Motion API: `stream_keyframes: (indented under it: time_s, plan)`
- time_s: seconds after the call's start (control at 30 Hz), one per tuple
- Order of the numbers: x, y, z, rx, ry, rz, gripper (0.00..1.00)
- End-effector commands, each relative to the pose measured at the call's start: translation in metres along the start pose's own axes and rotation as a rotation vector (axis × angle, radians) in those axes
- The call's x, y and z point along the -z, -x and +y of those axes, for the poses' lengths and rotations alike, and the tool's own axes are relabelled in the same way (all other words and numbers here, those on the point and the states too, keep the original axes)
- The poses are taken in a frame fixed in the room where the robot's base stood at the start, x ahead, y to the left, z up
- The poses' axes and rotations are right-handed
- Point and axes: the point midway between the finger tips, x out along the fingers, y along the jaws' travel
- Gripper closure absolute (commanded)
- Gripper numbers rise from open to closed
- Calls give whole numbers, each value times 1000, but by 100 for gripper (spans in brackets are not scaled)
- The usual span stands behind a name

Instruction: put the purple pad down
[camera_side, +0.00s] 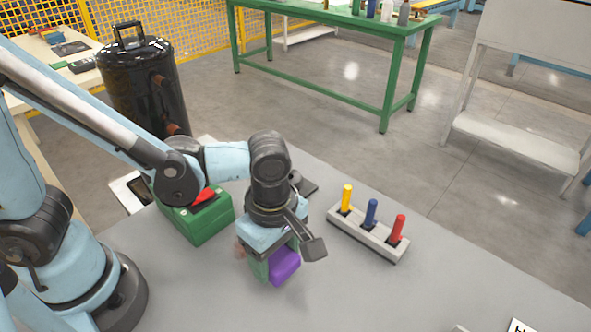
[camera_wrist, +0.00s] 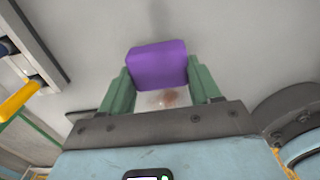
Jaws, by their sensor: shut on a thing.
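The purple pad (camera_side: 285,266) is a small block held at the end of my gripper (camera_side: 273,268), low over the grey table (camera_side: 180,285). In the wrist view the pad (camera_wrist: 158,65) sits between the two green fingers of my gripper (camera_wrist: 162,88), which are shut on it. A faint reddish-brown smudge (camera_wrist: 168,97) shows just below the pad in the wrist view. I cannot tell whether the pad touches the table. Part of the pad is hidden by a finger in the side view.
A grey rack (camera_side: 368,233) with yellow, blue and red pegs stands right of my gripper. A green box (camera_side: 205,218) with a red part on it is at the left. A black tank (camera_side: 145,85) stands behind. The table's front right is mostly clear.

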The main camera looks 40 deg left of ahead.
Motion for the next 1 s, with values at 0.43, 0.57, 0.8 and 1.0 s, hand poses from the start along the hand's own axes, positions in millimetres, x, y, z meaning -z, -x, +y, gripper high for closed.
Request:
stream_keyframes:
  time_s: [0.43,0.57,0.8,1.0]
  plan:
    - [0,-30,0,0,0,0,76]
    - [0,-30,-1,0,0,0,76]
    - [0,-33,0,0,0,0,27]
    - [0,-33,0,0,0,0,12]
